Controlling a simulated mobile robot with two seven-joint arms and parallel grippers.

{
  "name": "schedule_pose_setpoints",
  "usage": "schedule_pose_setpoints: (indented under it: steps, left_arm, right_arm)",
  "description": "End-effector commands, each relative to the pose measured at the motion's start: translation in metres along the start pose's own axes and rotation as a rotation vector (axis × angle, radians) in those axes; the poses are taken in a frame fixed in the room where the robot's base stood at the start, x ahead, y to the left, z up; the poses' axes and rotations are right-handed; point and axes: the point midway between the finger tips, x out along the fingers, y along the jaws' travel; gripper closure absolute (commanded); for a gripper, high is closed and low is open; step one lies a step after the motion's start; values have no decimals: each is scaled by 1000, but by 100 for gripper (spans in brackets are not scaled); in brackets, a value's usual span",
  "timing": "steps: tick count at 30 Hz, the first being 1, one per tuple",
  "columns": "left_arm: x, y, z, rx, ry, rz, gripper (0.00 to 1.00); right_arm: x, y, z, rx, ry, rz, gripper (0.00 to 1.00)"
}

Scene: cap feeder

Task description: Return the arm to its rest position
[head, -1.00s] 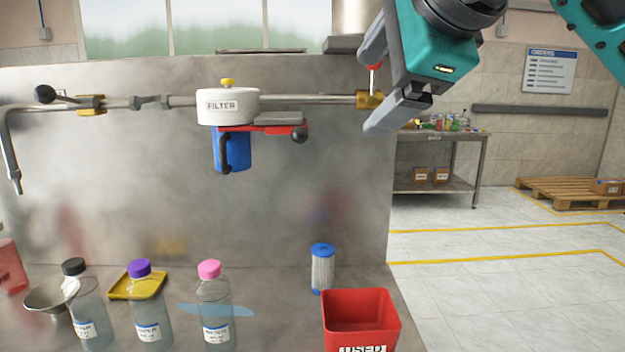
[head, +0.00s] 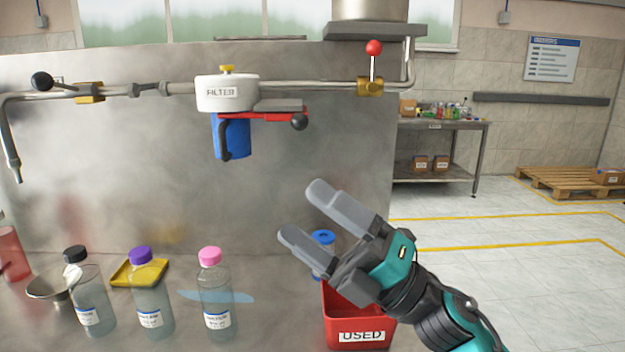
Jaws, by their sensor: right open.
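My right gripper (head: 300,215) is open and empty. It hangs in front of the steel panel, above the red bin marked USED (head: 361,336), and its arm comes in from the lower right. It partly hides the blue-capped filter cartridge (head: 322,238) behind it and part of the bin. The valve with a red-knobbed lever (head: 374,48) stands at the right end of the pipe, lever upright, with the gripper well apart from it. My left gripper is not in view.
A white filter housing (head: 227,93) with a blue bowl (head: 234,137) and a red clamp sits on the pipe. Three capped bottles, including a pink-capped one (head: 214,300), stand on the counter at left. A yellow tray (head: 139,272) and a metal funnel (head: 48,286) lie behind them.

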Motion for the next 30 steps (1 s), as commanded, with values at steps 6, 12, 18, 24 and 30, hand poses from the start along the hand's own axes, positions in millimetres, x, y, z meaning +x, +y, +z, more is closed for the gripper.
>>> schedule_pose_setpoints:
  steps: [6, 12, 18, 24, 30]
  left_arm:
    - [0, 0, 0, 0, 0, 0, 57]
    - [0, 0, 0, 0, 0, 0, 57]
    - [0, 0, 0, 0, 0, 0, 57]
    - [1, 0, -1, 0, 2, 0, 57]
    - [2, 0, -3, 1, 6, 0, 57]
  right_arm:
    - [-98, -78, 27, 503, -510, -36, 13]
    - [-220, -157, 1, 922, -992, -104, 13]
    - [-332, -208, -71, 1246, -1412, -178, 13]
    - [-394, -223, -131, 1421, -1660, -224, 13]
    - [-408, -225, -147, 1462, -1721, -234, 13]
